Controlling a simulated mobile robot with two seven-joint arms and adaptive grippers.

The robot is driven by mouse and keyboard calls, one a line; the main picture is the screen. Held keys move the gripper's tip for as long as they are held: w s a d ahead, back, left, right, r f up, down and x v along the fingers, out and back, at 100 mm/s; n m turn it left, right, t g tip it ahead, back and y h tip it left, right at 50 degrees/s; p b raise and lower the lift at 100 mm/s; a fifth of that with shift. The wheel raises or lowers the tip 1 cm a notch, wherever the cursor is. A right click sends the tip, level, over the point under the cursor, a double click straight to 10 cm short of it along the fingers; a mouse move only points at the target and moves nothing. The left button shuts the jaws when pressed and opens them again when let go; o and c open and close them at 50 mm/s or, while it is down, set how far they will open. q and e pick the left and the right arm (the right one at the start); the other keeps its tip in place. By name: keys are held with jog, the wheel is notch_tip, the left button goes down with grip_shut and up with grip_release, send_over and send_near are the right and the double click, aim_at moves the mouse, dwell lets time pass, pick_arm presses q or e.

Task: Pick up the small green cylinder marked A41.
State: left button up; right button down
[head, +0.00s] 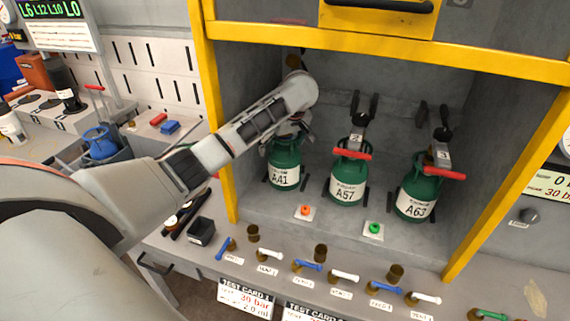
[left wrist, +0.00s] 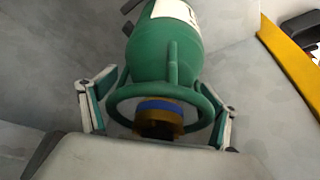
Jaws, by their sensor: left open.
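The small green cylinder marked A41 (head: 284,166) stands upright at the left in the grey bay, with its white label facing out. My left gripper (head: 293,122) is over its top, and the arm hides the cylinder's upper part. In the left wrist view the green cylinder (left wrist: 166,50) shows with its round collar and a blue and brass valve. The open fingers of my left gripper (left wrist: 158,110) stand on either side of the collar, with a gap on each side. My right gripper is in neither view.
Green cylinders A57 (head: 348,175) and A63 (head: 417,198) with red handles stand to the right. A yellow frame (head: 400,46) edges the bay. An orange button (head: 305,211) and a green button (head: 374,229) are in front. Several small valves line the counter (head: 330,252).

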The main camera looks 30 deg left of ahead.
pick_arm(q)
jog(key=c, duration=2)
jog(key=shift+r, duration=0.2)
jog(key=shift+c, duration=0.7)
